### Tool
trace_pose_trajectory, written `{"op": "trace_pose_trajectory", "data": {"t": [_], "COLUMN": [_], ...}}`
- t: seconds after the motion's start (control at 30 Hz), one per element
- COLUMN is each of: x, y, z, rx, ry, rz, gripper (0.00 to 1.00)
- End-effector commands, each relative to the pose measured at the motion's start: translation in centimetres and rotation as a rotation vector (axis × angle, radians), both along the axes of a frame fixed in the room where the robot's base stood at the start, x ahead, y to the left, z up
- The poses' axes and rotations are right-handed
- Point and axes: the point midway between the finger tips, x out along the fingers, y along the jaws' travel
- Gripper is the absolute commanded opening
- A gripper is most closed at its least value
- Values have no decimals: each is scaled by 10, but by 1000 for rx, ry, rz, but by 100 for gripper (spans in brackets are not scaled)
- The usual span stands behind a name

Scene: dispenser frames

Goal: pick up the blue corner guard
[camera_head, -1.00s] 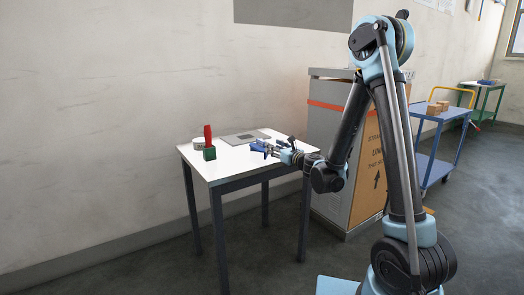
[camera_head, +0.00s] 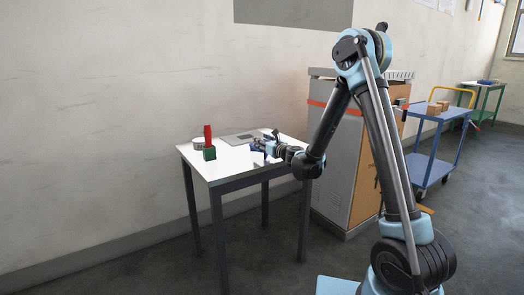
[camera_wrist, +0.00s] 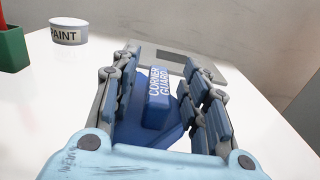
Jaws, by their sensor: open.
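The blue corner guard (camera_wrist: 156,112) lies on the white table, with "CORNER GUARD" lettered on its upright face. In the wrist view it sits between the two fingers of my gripper (camera_wrist: 172,85). The fingers are open, one along each side of it; I cannot tell whether either touches it. In the head view my gripper (camera_head: 258,146) is low over the right part of the tabletop, and the guard is mostly hidden there by the gripper.
The white table (camera_head: 227,172) also holds a green block with a red upright piece (camera_head: 209,145), a paint tin (camera_wrist: 68,31) and a flat grey plate (camera_head: 243,138). A cabinet (camera_head: 328,120) stands right of the table, with a blue trolley (camera_head: 440,118) beyond. The table's front left is clear.

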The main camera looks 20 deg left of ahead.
Motion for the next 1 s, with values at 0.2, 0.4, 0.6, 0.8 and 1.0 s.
{"op": "trace_pose_trajectory", "data": {"t": [0.2,0.4,0.6,0.8,1.0], "x": [1,1,1,1,1], "y": [1,1,1,1,1], "z": [0,0,0,3,22], "rx": [0,0,0,0,0], "ry": [0,0,0,0,0], "rz": [0,0,0,0,0], "gripper": [42,0,0,0,0]}}
